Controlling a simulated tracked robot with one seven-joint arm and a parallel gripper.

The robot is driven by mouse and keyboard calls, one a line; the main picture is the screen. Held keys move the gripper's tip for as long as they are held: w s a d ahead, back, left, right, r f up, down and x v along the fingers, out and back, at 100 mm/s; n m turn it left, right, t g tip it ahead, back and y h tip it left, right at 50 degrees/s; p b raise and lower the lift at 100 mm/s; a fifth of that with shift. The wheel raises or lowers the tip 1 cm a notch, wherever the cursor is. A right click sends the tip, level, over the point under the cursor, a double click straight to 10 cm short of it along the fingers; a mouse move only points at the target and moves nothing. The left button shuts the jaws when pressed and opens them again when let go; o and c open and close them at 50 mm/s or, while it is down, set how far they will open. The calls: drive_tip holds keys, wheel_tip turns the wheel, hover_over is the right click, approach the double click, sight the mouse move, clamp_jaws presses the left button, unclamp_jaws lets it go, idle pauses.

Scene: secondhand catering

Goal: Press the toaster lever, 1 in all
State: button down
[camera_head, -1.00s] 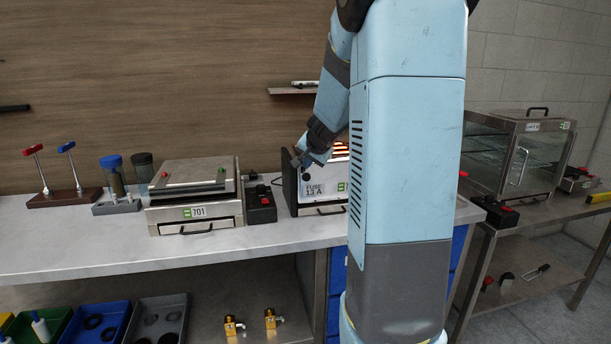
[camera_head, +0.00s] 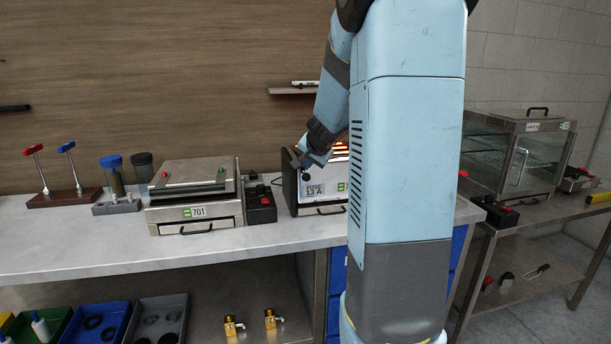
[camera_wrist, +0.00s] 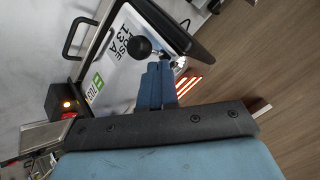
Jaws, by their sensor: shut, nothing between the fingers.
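The toaster (camera_head: 322,207) stands on the steel bench, partly hidden by my arm. Its pale front is marked FUSE 13 A, its left side is dark, and orange-red bars glow at its top. In the wrist view its front panel (camera_wrist: 118,72) appears turned, with a round black knob (camera_wrist: 139,46), apparently the lever's, just beyond my fingertips. My gripper (camera_wrist: 159,66) is shut and empty, its blue fingers pointing toward the knob. I cannot tell whether they touch it. In the head view my gripper (camera_head: 304,161) is at the toaster's upper left front.
A contact grill (camera_head: 196,190) marked 701 and a black switch box (camera_head: 261,203) with a red button stand left of the toaster. A small shelf (camera_head: 291,91) is on the wall above. A glass cabinet (camera_head: 520,155) stands on the right bench. The front bench strip is clear.

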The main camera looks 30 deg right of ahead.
sight(307, 174)
drive_tip(key=shift+f, duration=1.85)
idle(2.0)
drive_tip(key=shift+r, duration=2.05)
drive_tip(key=shift+r, duration=0.1)
drive_tip(key=shift+r, duration=2.4)
